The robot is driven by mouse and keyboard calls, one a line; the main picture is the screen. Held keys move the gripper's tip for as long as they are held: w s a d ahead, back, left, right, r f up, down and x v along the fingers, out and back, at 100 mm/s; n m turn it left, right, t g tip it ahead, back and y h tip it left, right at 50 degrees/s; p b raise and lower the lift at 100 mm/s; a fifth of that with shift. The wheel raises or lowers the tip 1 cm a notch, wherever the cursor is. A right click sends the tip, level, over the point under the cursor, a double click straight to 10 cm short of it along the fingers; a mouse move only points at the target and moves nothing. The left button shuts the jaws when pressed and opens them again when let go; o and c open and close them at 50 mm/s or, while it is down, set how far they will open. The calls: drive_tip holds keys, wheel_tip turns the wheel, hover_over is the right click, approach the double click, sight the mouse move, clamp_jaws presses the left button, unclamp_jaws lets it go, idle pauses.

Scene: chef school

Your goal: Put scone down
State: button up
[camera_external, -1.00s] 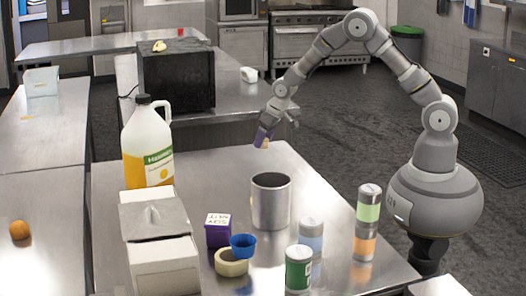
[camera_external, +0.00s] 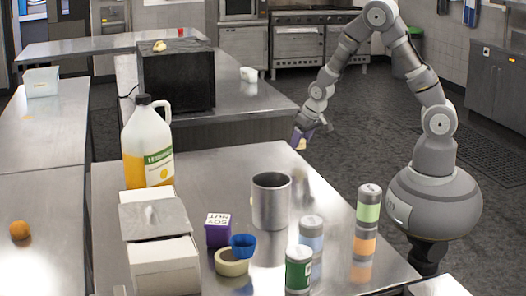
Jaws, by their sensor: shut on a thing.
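My gripper (camera_external: 303,134) is shut on a small pale thing, the scone (camera_external: 301,144), and holds it in the air. It appears beyond the far right edge of the steel table (camera_external: 205,165), to the right of and above the metal pot.
A metal pot (camera_external: 271,205), purple box (camera_external: 218,231), blue cup (camera_external: 243,246), beige ring (camera_external: 231,265), several cans (camera_external: 299,270), a white box (camera_external: 163,265) and a juice jug (camera_external: 147,145) stand on the table. A black box (camera_external: 176,78) is behind. The table's far middle is clear.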

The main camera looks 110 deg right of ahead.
hover_over(277, 155)
drive_tip(key=s+a, duration=0.1)
drive_tip(key=shift+a+f+b, duration=0.2)
drive_tip(key=shift+f+b, duration=0.2)
drive_tip(key=shift+b, duration=0.05)
drive_tip(key=shift+a+b+x, duration=0.2)
drive_tip(key=shift+b+x, duration=0.2)
drive_tip(key=shift+x, duration=0.45)
drive_tip(key=shift+a+b+x, duration=0.15)
drive_tip(key=shift+b+x, duration=0.2)
drive_tip(key=shift+x, duration=0.5)
drive_tip(key=shift+s+f, duration=0.15)
drive_tip(key=shift+f, duration=0.1)
drive_tip(key=o, duration=1)
drive_tip(key=shift+o, duration=0.2)
